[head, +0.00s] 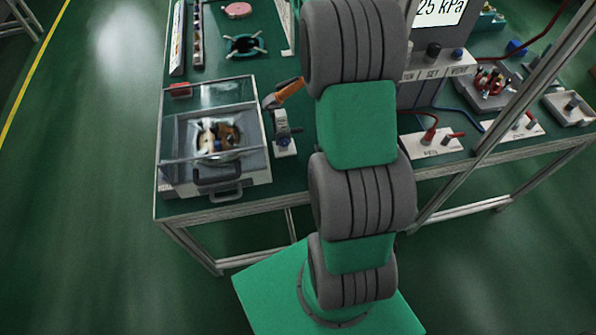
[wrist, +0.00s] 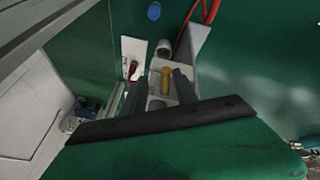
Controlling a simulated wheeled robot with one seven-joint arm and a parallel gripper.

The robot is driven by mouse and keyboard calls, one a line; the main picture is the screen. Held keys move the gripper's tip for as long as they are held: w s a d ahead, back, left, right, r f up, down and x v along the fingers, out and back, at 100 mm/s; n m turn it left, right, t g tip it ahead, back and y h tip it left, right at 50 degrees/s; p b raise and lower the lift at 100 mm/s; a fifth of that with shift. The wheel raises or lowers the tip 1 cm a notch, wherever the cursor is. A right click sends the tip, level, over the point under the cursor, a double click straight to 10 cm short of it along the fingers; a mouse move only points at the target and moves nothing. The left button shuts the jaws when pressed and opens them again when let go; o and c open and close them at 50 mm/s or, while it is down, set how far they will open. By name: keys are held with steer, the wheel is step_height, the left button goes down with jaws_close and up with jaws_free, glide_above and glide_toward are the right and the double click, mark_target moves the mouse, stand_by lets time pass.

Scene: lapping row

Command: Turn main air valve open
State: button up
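In the wrist view, my gripper (wrist: 160,83) shows as two dark fingers, spread apart. A yellow, brass-like piece (wrist: 165,80) on a pale grey mount shows in the gap between them. I cannot tell whether a finger touches it. Just left of the fingers, a white plate (wrist: 133,52) carries a small red-handled part (wrist: 132,69). No label is readable in this view, so I cannot tell which part is the main air valve. In the head view my arm covers the middle of the bench and my gripper is out of sight.
In the head view, a clear-lidded box (head: 215,135) and an orange-handled clamp (head: 283,94) stand left of my arm. A gauge display (head: 440,10) and plates with red levers (head: 435,143) are on the right. A slanted metal post (head: 530,80) crosses there. A red hose (wrist: 183,32) runs above the fingers.

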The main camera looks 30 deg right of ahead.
steer(key=a+r+n+t+p, duration=0.1)
steer(key=a+r+n+p, duration=0.15)
steer(key=r, duration=0.55)
steer(key=a+f+n+y+b, duration=0.15)
steer(key=a+f+n, duration=0.35)
steer(key=f, duration=0.7)
steer(key=s+a+f+n+y+b, duration=0.1)
steer(key=s+a+f+n+b, duration=0.1)
steer(key=s+a+f, duration=0.3)
steer(key=s+a+f+n+y+b, duration=0.1)
steer(key=s+a+f+n+b, duration=0.2)
steer(key=a, duration=0.9)
steer(key=s+f+n, duration=0.1)
steer(key=s+f, duration=0.2)
steer(key=shift+a+t, duration=0.4)
steer(key=shift+s+y, duration=0.1)
steer(key=shift+y, duration=0.15)
